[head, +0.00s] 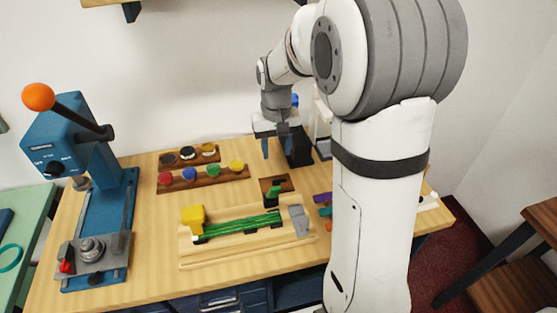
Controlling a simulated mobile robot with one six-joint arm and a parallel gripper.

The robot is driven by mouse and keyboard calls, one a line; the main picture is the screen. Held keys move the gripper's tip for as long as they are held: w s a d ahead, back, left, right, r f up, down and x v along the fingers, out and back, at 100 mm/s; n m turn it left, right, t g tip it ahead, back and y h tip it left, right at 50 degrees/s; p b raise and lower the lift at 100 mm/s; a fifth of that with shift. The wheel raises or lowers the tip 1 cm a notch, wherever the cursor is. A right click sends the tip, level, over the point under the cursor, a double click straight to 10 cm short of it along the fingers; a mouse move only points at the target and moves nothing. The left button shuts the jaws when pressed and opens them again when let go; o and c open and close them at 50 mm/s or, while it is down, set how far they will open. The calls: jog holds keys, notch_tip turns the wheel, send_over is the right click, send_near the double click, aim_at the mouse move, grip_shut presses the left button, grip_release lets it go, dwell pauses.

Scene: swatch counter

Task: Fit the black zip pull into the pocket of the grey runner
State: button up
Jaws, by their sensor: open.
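My gripper (278,147) is open in the air above the back of the counter, behind the wooden tray (188,263). I see nothing between its fingers, but the view is small. In the tray lies a green zip strip (235,228) between a yellow block (193,215) and a grey block (298,220). The grey block may be the grey runner; its pocket cannot be made out. A small brown holder (264,184) with a dark top and a green piece stands behind the tray, below my gripper. I cannot clearly pick out the black zip pull.
A blue press (88,150) with an orange knob stands at the left. Two brown racks of coloured and dark buttons (200,177) lie at the back. A dark stand (297,150) is beside my gripper. Purple and teal pieces (323,198) lie partly hidden by my arm.

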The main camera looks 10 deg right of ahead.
jog(key=s+r+t, duration=0.1)
jog(key=s+r, duration=0.1)
jog(key=s, duration=0.8)
jog(key=s+r+t, duration=0.1)
jog(key=s+r, duration=0.2)
jog(key=s, duration=0.7)
jog(key=shift+s+d+t, duration=0.35)
jog(key=shift+s+t, duration=0.05)
jog(key=shift+c, duration=0.6)
